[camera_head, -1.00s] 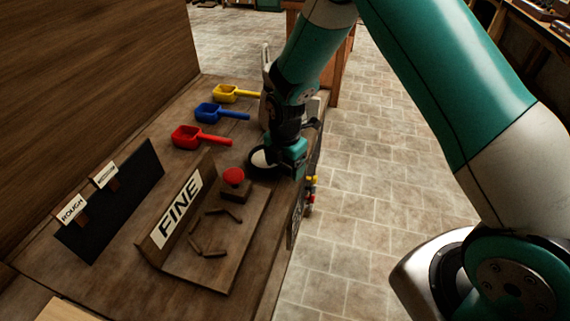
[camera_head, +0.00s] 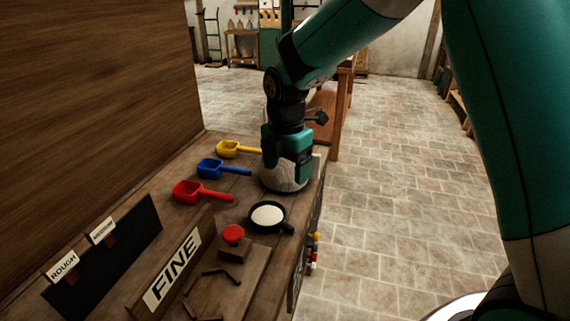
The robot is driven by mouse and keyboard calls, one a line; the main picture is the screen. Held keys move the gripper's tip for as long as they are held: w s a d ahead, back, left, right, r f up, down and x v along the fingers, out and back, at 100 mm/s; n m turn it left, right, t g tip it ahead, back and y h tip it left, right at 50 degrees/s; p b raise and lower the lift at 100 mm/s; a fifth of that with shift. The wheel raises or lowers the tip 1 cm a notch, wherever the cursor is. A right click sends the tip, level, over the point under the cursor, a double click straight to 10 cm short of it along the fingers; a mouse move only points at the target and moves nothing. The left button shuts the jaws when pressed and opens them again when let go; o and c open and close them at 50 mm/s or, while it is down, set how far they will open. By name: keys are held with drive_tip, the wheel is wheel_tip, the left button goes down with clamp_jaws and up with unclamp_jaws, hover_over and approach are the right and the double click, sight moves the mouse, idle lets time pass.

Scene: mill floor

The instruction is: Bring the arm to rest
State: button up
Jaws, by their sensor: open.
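My gripper (camera_head: 287,160) hangs from my teal arm (camera_head: 345,40), pointing down over the far right part of the workbench (camera_head: 160,190). Its jaws are open, though the fingertips are hard to make out against a pale round object (camera_head: 284,180) below or behind it. A small black pan (camera_head: 286,228) holding white powder (camera_head: 267,216) stands on the bench, nearer than my gripper and apart from it. I see nothing held in my gripper.
Yellow (camera_head: 230,149), blue (camera_head: 210,168) and red scoops (camera_head: 188,192) lie left of my gripper. A red button (camera_head: 233,234) stands beside the FINE sign (camera_head: 172,272). A dark board (camera_head: 105,265) carries ROUGH and another label. Stone floor (camera_head: 400,190) is open to the right.

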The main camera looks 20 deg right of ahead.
drive_tip(key=s+a+r+m+y, duration=0.1)
drive_tip(key=s+r+m, duration=0.2)
drive_tip(key=s+m, duration=0.2)
drive_tip(key=s+a+r+m+y, duration=0.1)
drive_tip(key=s+m, duration=0.5)
drive_tip(key=s, duration=0.6)
drive_tip(key=s+a+r+m+y, duration=0.2)
drive_tip(key=s+r+m, duration=0.3)
drive_tip(key=s, duration=0.4)
drive_tip(key=shift+a+m, duration=0.4)
drive_tip(key=shift+a, duration=0.05)
